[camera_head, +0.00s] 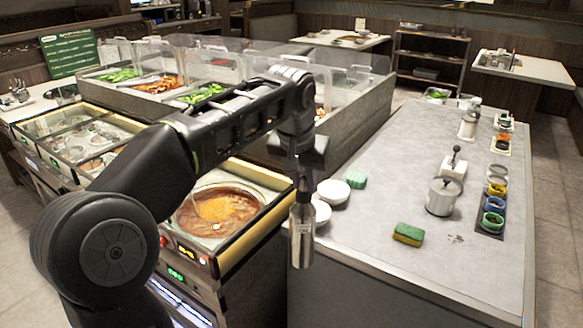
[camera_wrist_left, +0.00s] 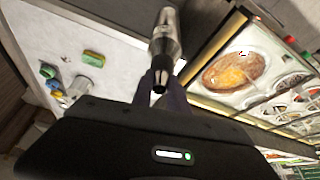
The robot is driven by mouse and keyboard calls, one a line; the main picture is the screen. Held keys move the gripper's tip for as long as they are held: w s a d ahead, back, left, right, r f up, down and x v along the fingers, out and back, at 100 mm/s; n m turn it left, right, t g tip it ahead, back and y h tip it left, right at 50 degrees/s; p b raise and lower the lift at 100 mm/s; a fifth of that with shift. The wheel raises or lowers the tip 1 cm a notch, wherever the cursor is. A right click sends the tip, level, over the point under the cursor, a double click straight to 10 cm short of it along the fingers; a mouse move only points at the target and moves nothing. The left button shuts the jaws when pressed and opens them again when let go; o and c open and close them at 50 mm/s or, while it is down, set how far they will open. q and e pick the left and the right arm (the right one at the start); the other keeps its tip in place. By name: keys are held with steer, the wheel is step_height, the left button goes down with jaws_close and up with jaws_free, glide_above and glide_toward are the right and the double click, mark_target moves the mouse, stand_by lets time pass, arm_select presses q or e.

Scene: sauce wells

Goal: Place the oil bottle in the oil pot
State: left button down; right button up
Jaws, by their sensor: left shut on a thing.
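My left gripper (camera_head: 304,188) is shut on a silver metal oil bottle (camera_head: 301,240) with a dark top. The bottle hangs upright in the air, in front of the gap between the grey counter and the sauce wells. In the left wrist view the bottle (camera_wrist_left: 166,40) extends beyond the dark fingers (camera_wrist_left: 161,88). A round metal pot (camera_head: 441,198) stands on the counter to the right, well apart from the bottle. I cannot tell for sure whether it is the oil pot. My right gripper is out of view.
A sauce well (camera_head: 217,212) with orange-brown sauce lies left of the bottle. White bowls (camera_head: 333,191), a green sponge (camera_head: 357,180) and a yellow-green sponge (camera_head: 408,235) sit on the grey counter (camera_head: 390,275). A rack of coloured cups (camera_head: 493,205) stands at the right. The counter's front is mostly clear.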

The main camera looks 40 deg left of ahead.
arm_select(q)
steer(key=d+f+m+h, duration=0.1)
steer(key=d+f+m, duration=0.1)
steer(key=d+f, duration=1.3)
step_height(320, 180, down, 3)
steer(key=shift+d+f+m, duration=0.15)
steer(key=shift+d+m, duration=0.1)
steer(key=shift+m, duration=0.15)
steer(key=shift+w, duration=0.1)
